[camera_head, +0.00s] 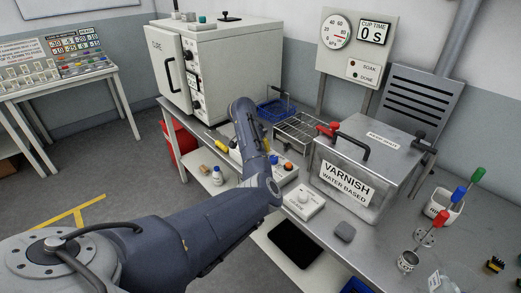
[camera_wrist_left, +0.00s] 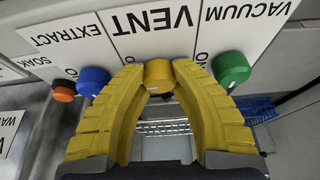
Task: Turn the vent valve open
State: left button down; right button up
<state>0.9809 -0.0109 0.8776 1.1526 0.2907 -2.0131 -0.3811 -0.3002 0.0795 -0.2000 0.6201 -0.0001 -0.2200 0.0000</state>
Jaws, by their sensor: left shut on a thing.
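The yellow vent valve knob (camera_wrist_left: 158,74) sits on a white panel by the upside-down word VENT in the left wrist view. My left gripper (camera_wrist_left: 160,82) has its two curved yellow fingers closed around this knob, one on each side. I cannot tell how far the knob is turned. In the head view my left arm reaches over the white control panel (camera_head: 284,168) on the bench, and it hides the vent knob and most of the gripper. My right gripper is in neither view.
The blue EXTRACT knob (camera_wrist_left: 94,80) and green VACUUM knob (camera_wrist_left: 231,68) flank the vent knob closely. An orange knob (camera_wrist_left: 64,91) is farther left. The varnish tank (camera_head: 363,168) stands right of the panel, a white oven (camera_head: 232,65) behind it.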

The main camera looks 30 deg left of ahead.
pick_arm(q)
jog(key=shift+w+r, duration=0.1)
jog(key=c, duration=1)
grip_release()
jog(key=v, duration=1.2)
